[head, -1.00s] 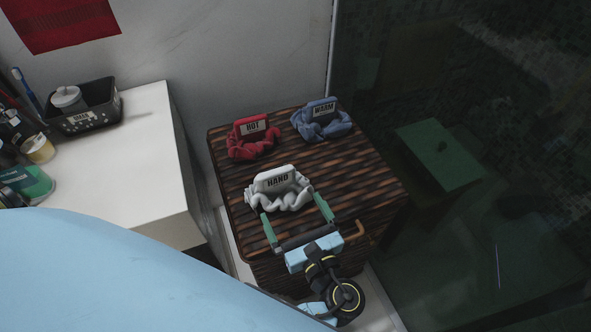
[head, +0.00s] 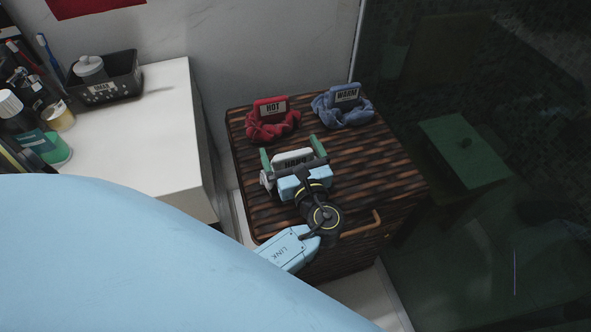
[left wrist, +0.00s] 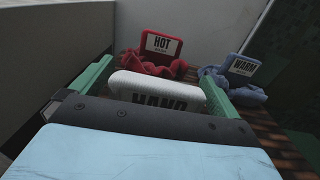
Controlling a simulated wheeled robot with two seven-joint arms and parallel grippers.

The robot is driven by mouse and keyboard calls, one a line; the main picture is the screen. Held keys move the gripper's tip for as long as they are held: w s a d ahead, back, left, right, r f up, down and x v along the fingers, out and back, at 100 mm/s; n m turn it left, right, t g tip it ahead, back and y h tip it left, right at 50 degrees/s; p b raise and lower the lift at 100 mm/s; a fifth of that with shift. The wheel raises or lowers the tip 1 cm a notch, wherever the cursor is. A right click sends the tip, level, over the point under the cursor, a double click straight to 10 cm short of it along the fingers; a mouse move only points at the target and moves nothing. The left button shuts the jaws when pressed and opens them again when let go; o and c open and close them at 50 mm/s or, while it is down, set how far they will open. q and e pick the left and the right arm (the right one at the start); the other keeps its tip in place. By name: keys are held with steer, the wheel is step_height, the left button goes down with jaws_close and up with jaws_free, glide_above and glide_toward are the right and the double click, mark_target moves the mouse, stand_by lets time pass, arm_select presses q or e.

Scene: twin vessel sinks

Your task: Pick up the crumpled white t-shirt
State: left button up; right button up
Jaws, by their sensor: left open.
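The crumpled white t-shirt (head: 267,182) lies on the dark striped wooden cabinet top, mostly hidden by my left gripper in the head view. A white sign reading HAND (head: 292,157) stands at it; the sign also shows in the left wrist view (left wrist: 160,90), where the cloth below it is hidden. My left gripper (head: 290,151) is open, with one green finger on each side of the sign. I cannot tell whether the fingers touch the cloth. My right gripper is not in view.
A red cloth with a HOT sign (head: 272,124) and a blue cloth with a WARM sign (head: 343,106) lie behind on the cabinet top (head: 390,170). A white counter (head: 150,130) with a black basket (head: 107,80) is at left. Dark glass is at right.

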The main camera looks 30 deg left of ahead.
arm_select(q)
steer(key=shift+w+a, duration=0.1)
steer(key=c, duration=1.3)
steer(key=shift+o, duration=0.2)
steer(key=shift+r, duration=0.1)
